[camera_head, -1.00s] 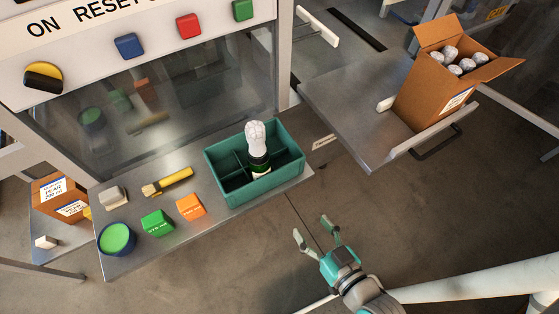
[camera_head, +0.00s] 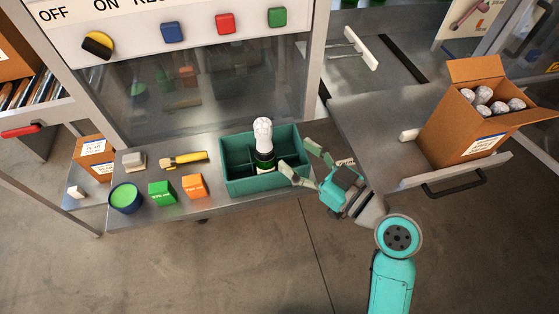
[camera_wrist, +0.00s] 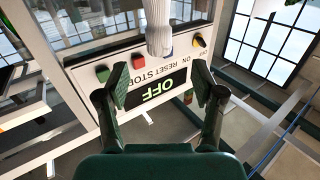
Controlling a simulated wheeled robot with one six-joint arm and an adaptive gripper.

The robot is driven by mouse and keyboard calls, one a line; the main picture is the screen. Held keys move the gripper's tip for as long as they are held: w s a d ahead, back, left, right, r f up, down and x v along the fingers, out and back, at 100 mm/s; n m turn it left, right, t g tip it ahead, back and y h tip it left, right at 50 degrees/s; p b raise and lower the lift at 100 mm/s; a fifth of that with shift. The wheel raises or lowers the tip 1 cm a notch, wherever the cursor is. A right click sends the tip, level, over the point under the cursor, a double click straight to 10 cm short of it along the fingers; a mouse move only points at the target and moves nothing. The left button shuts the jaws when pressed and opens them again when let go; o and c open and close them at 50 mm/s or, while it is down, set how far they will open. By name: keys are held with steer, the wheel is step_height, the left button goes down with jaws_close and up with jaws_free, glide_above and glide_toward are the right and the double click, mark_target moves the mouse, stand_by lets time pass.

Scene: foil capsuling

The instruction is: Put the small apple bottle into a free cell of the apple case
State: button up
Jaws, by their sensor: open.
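A dark green bottle (camera_head: 264,160) with a white foil top stands upright in a teal divided crate (camera_head: 237,188) on the metal table. Its foil top also shows at the top of the wrist view (camera_wrist: 157,28). My gripper (camera_head: 297,156) is open and empty at the crate's right end, its fingers pointing toward the bottle but apart from it. Both fingers show spread in the wrist view (camera_wrist: 156,82). An open cardboard case (camera_head: 456,132) on the right shelf holds several foil-topped bottles. Its label is too small to read, and its free cells cannot be made out.
A brush (camera_head: 184,159), a grey block (camera_head: 134,161), a green tub (camera_head: 125,197), a green block (camera_head: 161,193) and an orange block (camera_head: 194,186) lie left of the crate. A button panel (camera_head: 190,28) stands behind. The right shelf (camera_head: 385,125) is mostly bare left of the case.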

mark_target(269, 132)
steer(key=x, duration=0.5)
steer(key=shift+w+a+r, duration=0.1)
steer(key=shift+w+r, duration=0.1)
steer(key=shift+r, duration=0.05)
steer(key=shift+x, duration=2.65)
steer(key=shift+r, duration=0.25)
jaws_close()
